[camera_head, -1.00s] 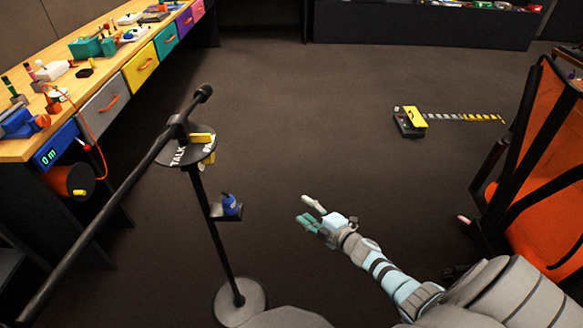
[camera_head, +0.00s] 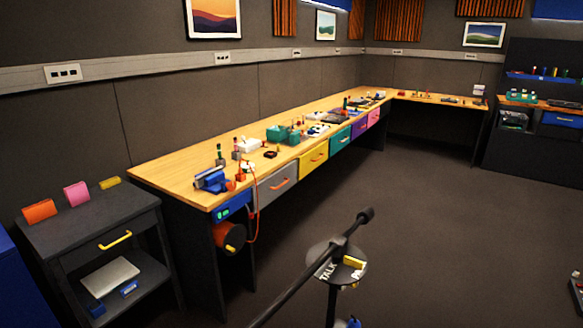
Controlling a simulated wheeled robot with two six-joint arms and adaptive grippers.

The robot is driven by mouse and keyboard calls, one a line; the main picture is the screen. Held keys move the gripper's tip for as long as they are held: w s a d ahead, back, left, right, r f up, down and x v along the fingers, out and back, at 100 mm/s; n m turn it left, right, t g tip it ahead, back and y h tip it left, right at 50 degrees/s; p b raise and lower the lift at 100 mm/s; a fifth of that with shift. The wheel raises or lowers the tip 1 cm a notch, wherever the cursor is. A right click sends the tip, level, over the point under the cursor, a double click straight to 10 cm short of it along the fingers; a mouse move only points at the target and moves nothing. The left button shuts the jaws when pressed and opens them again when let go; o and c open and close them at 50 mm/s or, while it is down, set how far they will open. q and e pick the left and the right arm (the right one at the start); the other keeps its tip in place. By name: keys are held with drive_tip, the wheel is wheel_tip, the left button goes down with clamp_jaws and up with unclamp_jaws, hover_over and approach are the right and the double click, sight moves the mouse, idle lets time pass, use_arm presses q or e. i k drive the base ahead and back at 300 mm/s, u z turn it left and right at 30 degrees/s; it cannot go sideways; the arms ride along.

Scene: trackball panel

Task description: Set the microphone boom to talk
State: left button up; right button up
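The microphone boom (camera_head: 303,279) is a long black bar on a stand in the lower middle of the head view. It slants from the bottom edge up to the right and ends in a dark rounded tip (camera_head: 366,214). A round dark dial plate (camera_head: 322,253) sits at its pivot, with the white word TALK on its left part and another label on its right, partly covered. A yellow piece (camera_head: 354,262) lies on the plate's right side. The stand's lower part is out of frame. Neither of my grippers is in view.
A long wooden bench (camera_head: 172,180) with coloured drawers runs along the left wall, carrying tools. A black cabinet (camera_head: 92,240) with a yellow handle stands at the left. Open floor (camera_head: 430,240) lies right of the boom. A dark shelf unit (camera_head: 540,150) stands at the far right.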

sight(338, 245)
drive_tip(key=u, duration=0.8)
drive_tip(key=k, duration=1)
drive_tip(key=z, duration=0.55)
